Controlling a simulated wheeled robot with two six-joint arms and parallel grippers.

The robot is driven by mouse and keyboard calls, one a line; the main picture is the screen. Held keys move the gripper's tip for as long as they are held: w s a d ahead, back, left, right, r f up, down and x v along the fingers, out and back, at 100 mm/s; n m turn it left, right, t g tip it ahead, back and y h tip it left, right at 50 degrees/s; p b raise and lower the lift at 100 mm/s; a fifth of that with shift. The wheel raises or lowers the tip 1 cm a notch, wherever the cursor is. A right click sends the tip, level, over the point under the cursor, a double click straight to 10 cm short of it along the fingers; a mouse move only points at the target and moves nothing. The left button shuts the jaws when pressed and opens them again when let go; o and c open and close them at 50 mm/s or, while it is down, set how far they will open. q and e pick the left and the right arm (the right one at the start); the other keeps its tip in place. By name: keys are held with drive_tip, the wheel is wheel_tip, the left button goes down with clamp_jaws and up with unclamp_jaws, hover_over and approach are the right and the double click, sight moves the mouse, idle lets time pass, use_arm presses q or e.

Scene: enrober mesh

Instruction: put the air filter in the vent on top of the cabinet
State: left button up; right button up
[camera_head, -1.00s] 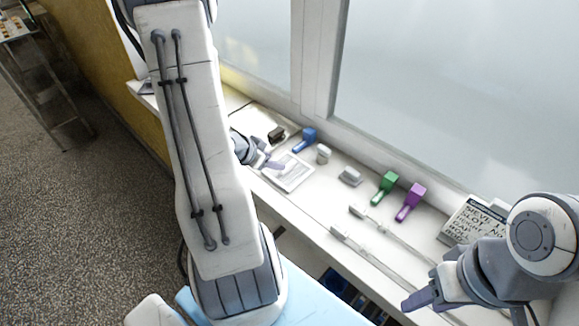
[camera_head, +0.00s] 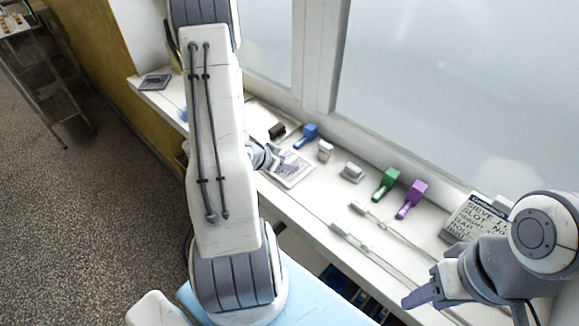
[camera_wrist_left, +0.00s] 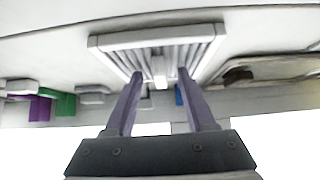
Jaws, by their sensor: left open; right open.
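The air filter (camera_head: 293,178) is a flat, pale, pleated panel with a white frame, lying on the long white top (camera_head: 325,205) below the window. In the left wrist view the filter (camera_wrist_left: 155,38) has a small upright tab (camera_wrist_left: 160,72) at its middle. My left gripper (camera_head: 284,163) is over the filter, its open fingers (camera_wrist_left: 158,74) on either side of the tab with gaps. The arm hides part of the top. My right gripper (camera_head: 408,303) is open and empty at the lower right, far from the filter. I cannot make out the vent for certain.
A pale panel (camera_head: 251,118) with a dark block (camera_head: 277,131) is behind the filter. Blue (camera_head: 306,137), green (camera_head: 386,184) and purple (camera_head: 412,199) handled pieces stand along the window. A lettered sign (camera_head: 472,217) is at right, a grey item (camera_head: 155,82) at far left.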

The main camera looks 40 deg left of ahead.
use_arm(q)
drive_tip(key=shift+w+f, duration=0.1)
drive_tip(key=shift+f, duration=0.05)
clamp_jaws()
drive_tip(key=shift+r, duration=0.2)
drive_tip(key=shift+r+p, duration=0.6)
drive_tip(key=shift+p, duration=0.1)
wheel_tip(320, 180, up, 3)
drive_tip(key=p, duration=0.3)
drive_tip(key=shift+r, duration=0.2)
drive_tip(key=s+d+r+p, duration=0.2)
drive_tip(key=s+r+p, duration=0.4)
drive_tip(key=s+p, duration=0.5)
drive_tip(key=shift+s+d+p, duration=0.15)
drive_tip(key=shift+d+p, duration=0.2)
drive_tip(key=shift+p, duration=0.7)
